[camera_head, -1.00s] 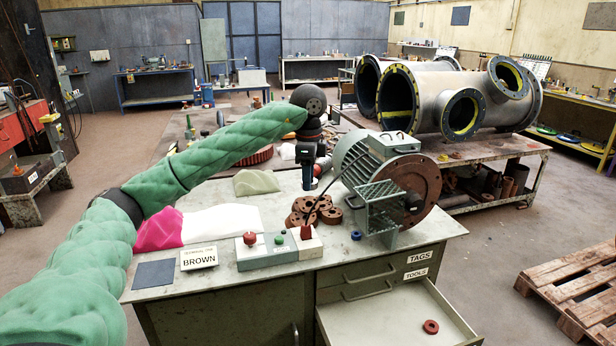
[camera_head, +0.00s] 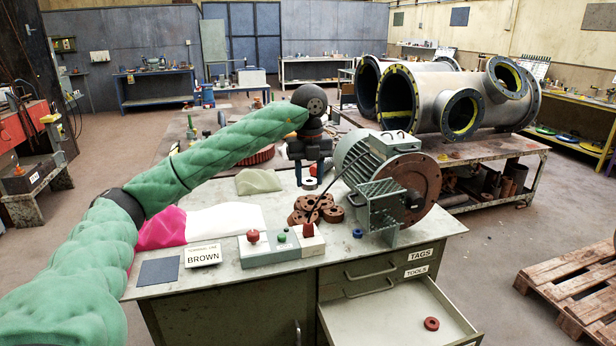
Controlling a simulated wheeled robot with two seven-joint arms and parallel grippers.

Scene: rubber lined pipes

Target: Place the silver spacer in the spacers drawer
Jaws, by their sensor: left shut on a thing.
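My left gripper (camera_head: 310,172) points down at the far side of the grey bench, behind the stack of brown rings and left of the motor. It is small and dark in this view. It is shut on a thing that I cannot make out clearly. A small pale ring with a dark centre (camera_head: 309,184) shows right at its tips; it may be the silver spacer, and I cannot tell whether it touches the bench. An open drawer (camera_head: 385,318) stands out at the bench front, below the drawers labelled TAGS and TOOLS; its own label is not visible. My right gripper is out of view.
A red-brown ring (camera_head: 431,323) lies in the open drawer. Brown rings (camera_head: 315,209), a motor (camera_head: 400,182) with a mesh bracket, a blue ring (camera_head: 357,233) and a button box (camera_head: 281,248) crowd the bench. A pallet (camera_head: 575,290) lies at right.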

